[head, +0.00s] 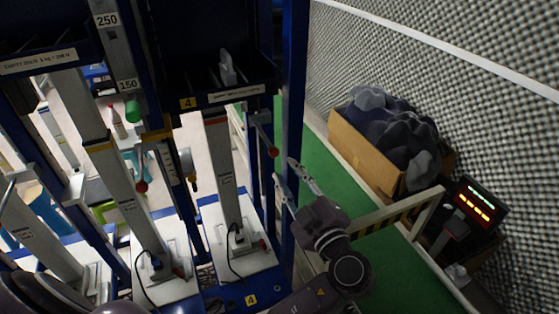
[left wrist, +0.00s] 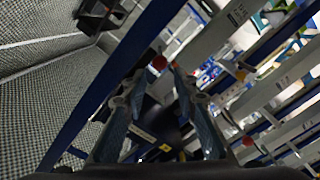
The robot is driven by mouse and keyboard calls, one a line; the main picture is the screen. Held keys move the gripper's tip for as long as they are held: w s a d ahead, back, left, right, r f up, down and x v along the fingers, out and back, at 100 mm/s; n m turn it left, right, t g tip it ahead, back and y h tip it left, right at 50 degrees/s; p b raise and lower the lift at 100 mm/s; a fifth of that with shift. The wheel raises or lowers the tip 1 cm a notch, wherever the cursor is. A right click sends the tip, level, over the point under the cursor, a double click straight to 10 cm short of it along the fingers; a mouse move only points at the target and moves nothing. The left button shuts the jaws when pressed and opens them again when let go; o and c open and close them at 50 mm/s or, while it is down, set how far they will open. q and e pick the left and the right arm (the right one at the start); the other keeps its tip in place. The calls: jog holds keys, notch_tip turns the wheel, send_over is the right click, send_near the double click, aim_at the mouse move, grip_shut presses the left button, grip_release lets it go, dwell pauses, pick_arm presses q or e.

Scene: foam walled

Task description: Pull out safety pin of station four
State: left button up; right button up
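Station four carries a yellow "4" label (head: 187,103) on its dark bin and another on its blue base. A red ball knob (head: 273,152), apparently the safety pin's handle, hangs on a grey bracket at the right of station four's column (head: 222,170). My left gripper (head: 284,171) is open and empty, just right of and below the knob in the head view. In the left wrist view the knob (left wrist: 159,62) appears between the open fingertips (left wrist: 158,70), seemingly beyond them; exact distance is unclear. The pin's shaft cannot be made out. My right gripper is not in view.
A blue upright post (head: 293,90) stands close beside my left gripper. Another red knob (head: 142,186) hangs at the neighbouring station. To the right are a cardboard box (head: 365,150) of dark foam, a striped barrier (head: 385,217) and a lit display (head: 475,203).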

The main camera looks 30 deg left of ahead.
pick_arm(q)
jog(key=v, duration=0.3)
jog(key=shift+s+d, duration=0.2)
jog(key=w+d+f+m+h, duration=0.1)
jog(key=w+f+m+h, duration=0.15)
jog(key=f+m, duration=0.65)
jog(key=w+d+f+m+h, duration=0.15)
jog(key=f+h, duration=0.25)
jog(key=f, duration=1.1)
jog(key=s+f+m+g+h, duration=0.1)
jog(key=s+f+m+g, duration=0.2)
jog(key=f, duration=0.6)
jog(key=s+f+m+g+h, duration=0.1)
jog(key=s+f+m+h, duration=0.15)
jog(key=s+f, duration=0.45)
jog(key=s+a+f+m+g+h, duration=0.2)
jog(key=s+f+m+g, duration=0.2)
jog(key=s+f, duration=1.4)
jog(key=s+a+f+g+h, duration=0.1)
jog(key=s+f, duration=0.3)
jog(key=s, duration=0.5)
jog(key=s+a+f+m+g, duration=0.1)
jog(key=s+a+f, duration=0.3)
jog(key=s, duration=0.5)
jog(key=shift+f+g+h, duration=0.3)
jog(key=shift+f+h, duration=0.05)
jog(key=shift+h, duration=0.05)
